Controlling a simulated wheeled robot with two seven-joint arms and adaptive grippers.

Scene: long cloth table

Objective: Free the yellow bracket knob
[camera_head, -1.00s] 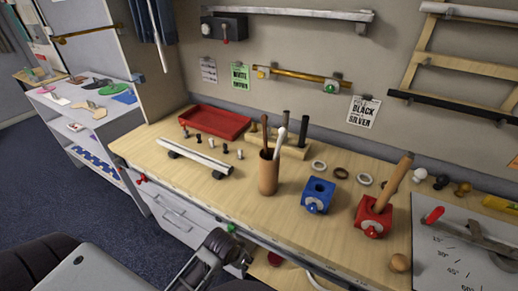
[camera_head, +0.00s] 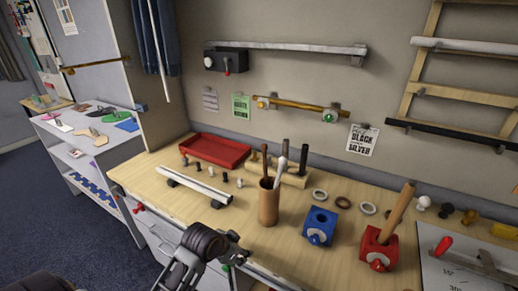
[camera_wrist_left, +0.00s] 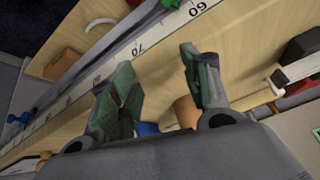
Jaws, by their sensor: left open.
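A brass rod (camera_head: 297,107) is mounted on the back wall in two brackets. The left bracket has a small yellow knob (camera_head: 261,104); the right one has a green knob (camera_head: 328,117). My left gripper (camera_head: 234,246) is low at the table's front edge, well below the rod and apart from it. In the left wrist view the left gripper (camera_wrist_left: 158,66) is open, its fingers spread with nothing between them. The yellow knob cannot be made out in the wrist view. My right gripper is not in view.
A brown cup of sticks (camera_head: 268,203), a blue block (camera_head: 320,226) and a red block with a wooden handle (camera_head: 378,248) stand on the table. A red tray (camera_head: 215,150) and a pale bar (camera_head: 195,185) lie behind. A silver rail (camera_head: 300,51) hangs above the rod.

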